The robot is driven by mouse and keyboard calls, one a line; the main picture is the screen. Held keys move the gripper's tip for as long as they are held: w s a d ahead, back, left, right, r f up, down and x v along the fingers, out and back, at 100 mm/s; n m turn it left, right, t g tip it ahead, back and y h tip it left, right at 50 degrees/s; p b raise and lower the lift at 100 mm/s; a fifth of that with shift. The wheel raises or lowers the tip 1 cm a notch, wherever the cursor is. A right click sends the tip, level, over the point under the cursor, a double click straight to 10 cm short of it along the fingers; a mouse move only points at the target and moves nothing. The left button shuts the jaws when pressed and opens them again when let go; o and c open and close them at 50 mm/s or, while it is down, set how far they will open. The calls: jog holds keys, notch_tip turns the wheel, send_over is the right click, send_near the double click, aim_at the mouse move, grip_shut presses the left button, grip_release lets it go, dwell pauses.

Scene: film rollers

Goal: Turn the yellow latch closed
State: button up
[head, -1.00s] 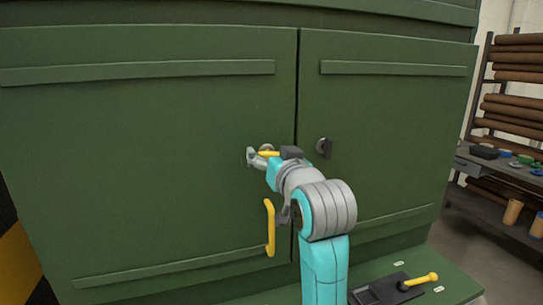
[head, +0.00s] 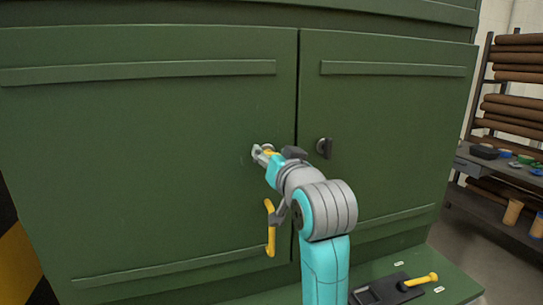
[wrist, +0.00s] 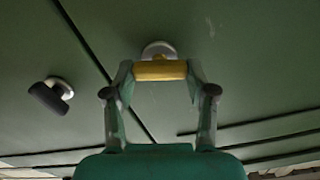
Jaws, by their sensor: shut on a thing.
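The yellow latch (wrist: 160,71) sits on a round grey mount on the green cabinet's left door, close to the seam between the doors. My gripper (wrist: 160,72) is shut on it, with one finger at each end of the yellow bar in the wrist view. In the head view, my gripper (head: 263,152) is at the door and only a bit of the yellow latch (head: 272,153) shows between the fingers.
A black latch (head: 325,147) is on the right door, and it also shows in the wrist view (wrist: 49,97). A yellow handle (head: 270,228) is on the left door below my gripper. A yellow-handled lever (head: 418,280) stands on the ledge at lower right. Shelves with brown rolls (head: 517,58) stand far right.

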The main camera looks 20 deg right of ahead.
jog(key=m, duration=1.4)
jog(key=shift+d+f, duration=0.25)
jog(key=shift+d, duration=0.05)
jog(key=shift+m, duration=0.3)
jog(key=o, duration=1.2)
jog(key=shift+c, duration=0.2)
jog(key=shift+s, duration=0.15)
jog(key=s, duration=0.7)
